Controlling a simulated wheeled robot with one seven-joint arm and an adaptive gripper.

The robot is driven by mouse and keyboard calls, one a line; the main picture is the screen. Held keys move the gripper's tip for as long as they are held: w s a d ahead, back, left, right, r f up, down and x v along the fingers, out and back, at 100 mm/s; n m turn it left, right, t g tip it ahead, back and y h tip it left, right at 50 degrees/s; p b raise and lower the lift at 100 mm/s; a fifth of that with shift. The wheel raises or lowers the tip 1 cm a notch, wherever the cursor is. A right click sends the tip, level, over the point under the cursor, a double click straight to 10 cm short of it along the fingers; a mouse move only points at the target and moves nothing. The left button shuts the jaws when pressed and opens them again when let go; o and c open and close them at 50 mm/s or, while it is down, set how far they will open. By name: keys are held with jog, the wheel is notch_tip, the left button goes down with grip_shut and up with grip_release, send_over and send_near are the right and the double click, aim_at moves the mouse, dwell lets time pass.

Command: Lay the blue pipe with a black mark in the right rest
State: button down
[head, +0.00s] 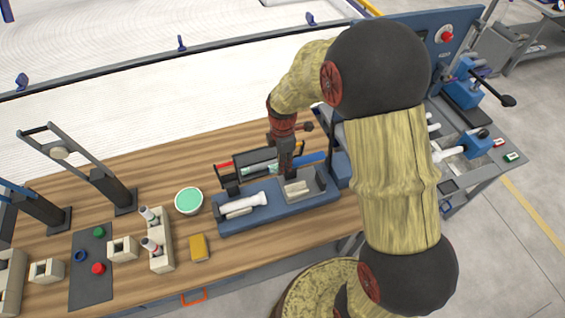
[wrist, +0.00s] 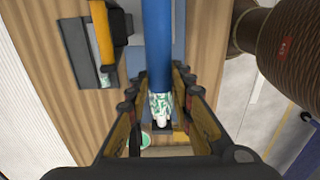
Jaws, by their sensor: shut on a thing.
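My gripper (head: 285,170) is shut on the blue pipe (head: 313,159). In the wrist view the blue pipe (wrist: 158,45) runs between the fingers of my gripper (wrist: 161,98), with a green-and-white patterned section and a pale tip at its end. In the head view it lies level, above the back of the blue rack (head: 275,217). I cannot make out a black mark on it. The rack's right rest (head: 300,187) is a grey cradle that looks empty, just in front of and below my gripper. The left rest holds a white pipe (head: 245,203).
A black tray (head: 250,157) stands behind the rack; an orange-yellow pipe (wrist: 100,35) lies in a dark tray in the wrist view. A green-topped bowl (head: 188,200) and yellow block (head: 199,247) stand left of the rack. A machine with blue parts (head: 467,70) stands at right.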

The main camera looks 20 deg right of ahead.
jog(key=shift+w+f, duration=0.3)
jog(key=shift+w, duration=0.1)
jog(key=shift+w+f+b, duration=0.1)
jog(key=shift+f+b, duration=0.25)
jog(key=shift+b, duration=0.15)
jog(key=shift+s+f+b, duration=0.1)
jog(key=shift+s+b, duration=0.2)
jog(key=shift+s+f+b, duration=0.1)
jog(key=shift+f+b, duration=0.15)
jog(key=shift+b, duration=0.05)
jog(key=shift+w+f+b, duration=0.25)
jog(key=shift+f+b, duration=0.4)
jog(key=shift+f, duration=0.2)
notch_tip(320, 180, down, 6)
jog(key=b, duration=0.6)
jog(key=shift+s+f+b, duration=0.15)
jog(key=shift+s+b, duration=0.1)
jog(key=shift+b, duration=0.05)
